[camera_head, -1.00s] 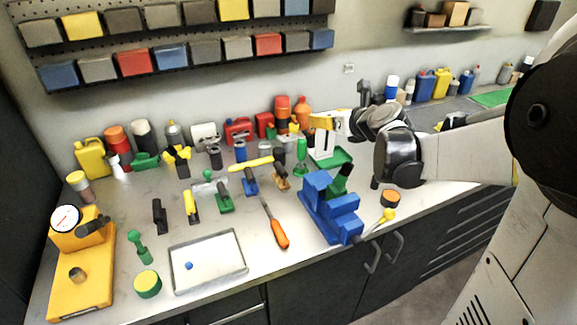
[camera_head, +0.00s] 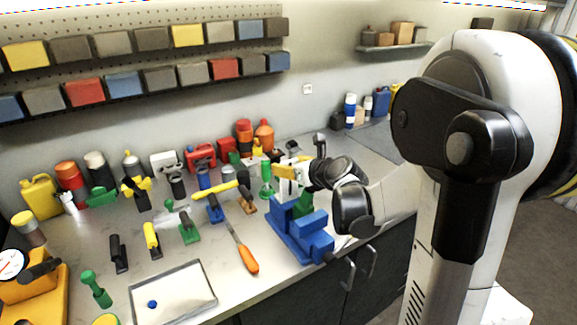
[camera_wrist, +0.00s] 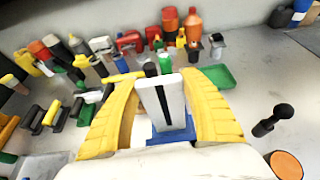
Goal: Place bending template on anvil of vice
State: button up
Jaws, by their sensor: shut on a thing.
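The bending template, a white upright block with a dark slot, shows in the wrist view (camera_wrist: 165,100) between the yellow fingers of my gripper (camera_wrist: 165,90). My gripper is shut on it. In the head view my gripper (camera_head: 288,170) holds the template (camera_head: 287,187) at the rear top of the blue vice (camera_head: 300,238). In the wrist view a bit of blue vice (camera_wrist: 172,134) shows below the template. I cannot tell whether the template touches the vice.
An orange-handled tool (camera_head: 247,258) lies left of the vice. Several handled tools stand farther left, near a shallow tray (camera_head: 213,292). Bottles and cans line the wall behind. In the wrist view a green tray (camera_wrist: 222,77) and a black-knobbed lever (camera_wrist: 280,113) are at right.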

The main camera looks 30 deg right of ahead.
jog(key=o, duration=1.4)
jog(key=shift+f, duration=0.1)
